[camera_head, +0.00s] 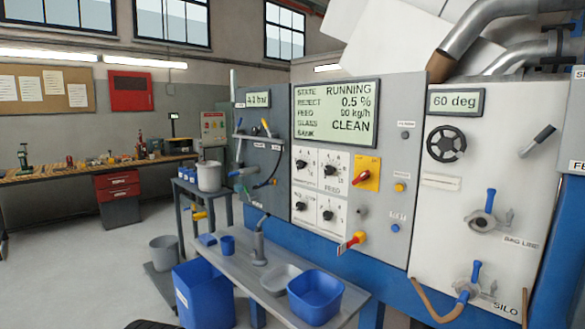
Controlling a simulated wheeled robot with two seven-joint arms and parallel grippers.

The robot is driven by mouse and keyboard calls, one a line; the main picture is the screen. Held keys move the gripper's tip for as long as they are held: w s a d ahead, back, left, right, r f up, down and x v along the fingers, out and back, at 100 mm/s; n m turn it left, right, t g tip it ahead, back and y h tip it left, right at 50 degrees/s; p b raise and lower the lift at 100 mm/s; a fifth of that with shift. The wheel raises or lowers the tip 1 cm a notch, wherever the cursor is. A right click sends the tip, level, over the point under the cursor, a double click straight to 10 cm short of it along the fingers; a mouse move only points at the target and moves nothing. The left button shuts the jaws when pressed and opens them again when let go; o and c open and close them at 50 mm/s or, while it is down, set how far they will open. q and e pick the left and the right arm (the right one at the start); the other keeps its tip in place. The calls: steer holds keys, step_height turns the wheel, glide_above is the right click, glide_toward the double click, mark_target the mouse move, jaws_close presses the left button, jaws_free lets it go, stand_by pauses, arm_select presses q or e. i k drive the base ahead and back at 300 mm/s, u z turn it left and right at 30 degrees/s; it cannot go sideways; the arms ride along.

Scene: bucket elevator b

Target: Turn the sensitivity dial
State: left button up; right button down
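The control panel on the grey machine front carries four black dials on white plates. They are an upper left dial (301,164), an upper right dial (330,170), a lower left dial (300,206) and a lower right dial (328,215). Their small labels are mostly too small to read, so I cannot tell which is the sensitivity dial. The screen (336,113) above them reads RUNNING, reject 0.5 % and glass CLEAN. Neither of my grippers is in view.
A red rotary switch on a yellow plate (366,173) is right of the dials, with a red-and-yellow handle (352,242) below. A grey bench (247,284) with a blue bin (315,297) stands in front. A blue crate (203,295) stands on the floor. Left floor is clear.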

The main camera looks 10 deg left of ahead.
mark_target(300, 163)
steer(key=u, duration=1.5)
steer(key=i, duration=1)
steer(key=z, duration=1.65)
